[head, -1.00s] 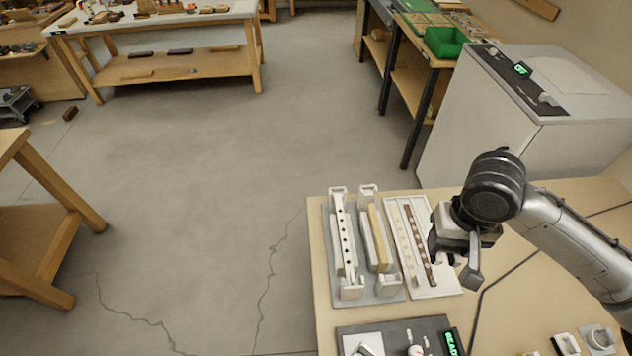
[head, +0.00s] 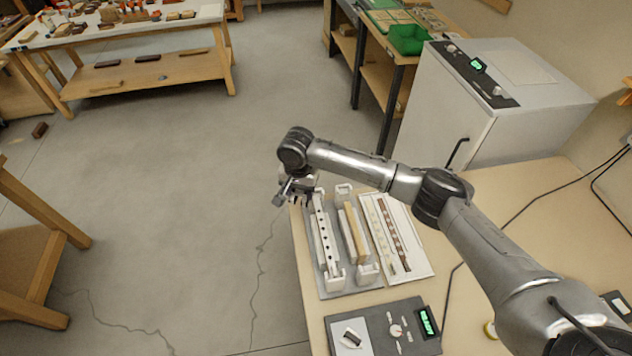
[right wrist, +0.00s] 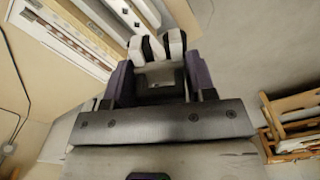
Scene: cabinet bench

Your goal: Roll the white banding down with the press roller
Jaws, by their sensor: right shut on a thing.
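My right gripper (head: 302,194) is over the far left end of the clamp fixture (head: 333,285) at the table's left edge. It is shut on a small tool, which looks like the press roller; the jaws hide much of it in the head view. In the right wrist view the white and black ends of the roller (right wrist: 157,46) show between my fingers. The fixture holds a white rail with dark holes (head: 325,238) and a tan wooden board (head: 356,236) between white end blocks. I cannot tell the white banding apart on the board. My left gripper is out of view.
A white tray (head: 418,262) with a pale strip and a brown strip lies right of the fixture. A dark control panel (head: 375,335) with a green display stands nearer. A grey cabinet (head: 470,120) stands behind. Left of the table is open floor.

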